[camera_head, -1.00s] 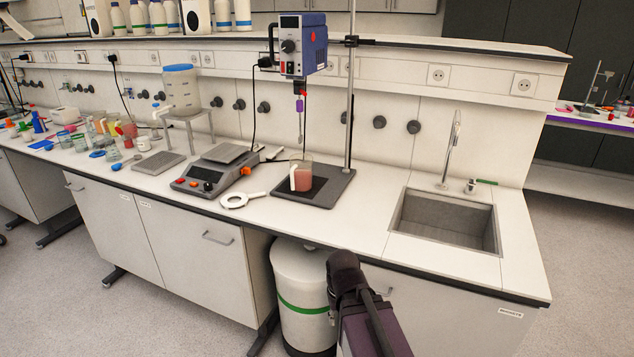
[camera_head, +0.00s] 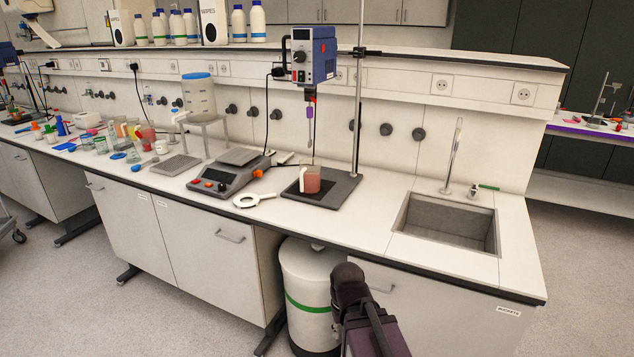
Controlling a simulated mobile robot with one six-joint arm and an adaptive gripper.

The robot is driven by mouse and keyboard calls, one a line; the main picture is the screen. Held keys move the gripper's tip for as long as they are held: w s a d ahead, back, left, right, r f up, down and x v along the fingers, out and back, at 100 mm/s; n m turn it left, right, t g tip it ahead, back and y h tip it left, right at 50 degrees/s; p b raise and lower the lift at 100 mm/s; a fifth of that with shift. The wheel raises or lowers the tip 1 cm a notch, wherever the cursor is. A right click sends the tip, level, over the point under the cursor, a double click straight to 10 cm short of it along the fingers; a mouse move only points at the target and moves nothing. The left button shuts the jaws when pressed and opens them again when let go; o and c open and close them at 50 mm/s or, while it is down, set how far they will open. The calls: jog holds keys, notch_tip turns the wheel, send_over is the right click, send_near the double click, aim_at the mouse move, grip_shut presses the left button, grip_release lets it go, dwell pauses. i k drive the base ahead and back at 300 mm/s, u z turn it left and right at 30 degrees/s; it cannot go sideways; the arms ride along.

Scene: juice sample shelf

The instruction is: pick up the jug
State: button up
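A clear jug (camera_head: 313,180) with pinkish-red contents and a pale handle on its left side stands upright on the dark base plate (camera_head: 340,189) of the stand. The overhead stirrer (camera_head: 312,55) hangs above it, and its thin shaft comes down to the jug. I cannot tell how far the shaft reaches inside. Part of my arm shows at the bottom middle, in front of the bench and well apart from the jug. My gripper's fingers are not in view.
A balance (camera_head: 229,178) and a white ring (camera_head: 252,200) lie left of the jug. A sink (camera_head: 447,222) is to the right, with clear counter between. Cups and glassware crowd the left. A white bin (camera_head: 308,285) stands below the counter.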

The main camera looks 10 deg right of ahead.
aim_at(310, 176)
jog(key=u, duration=0.1)
jog(key=i, duration=0.95)
jog(key=z, duration=0.05)
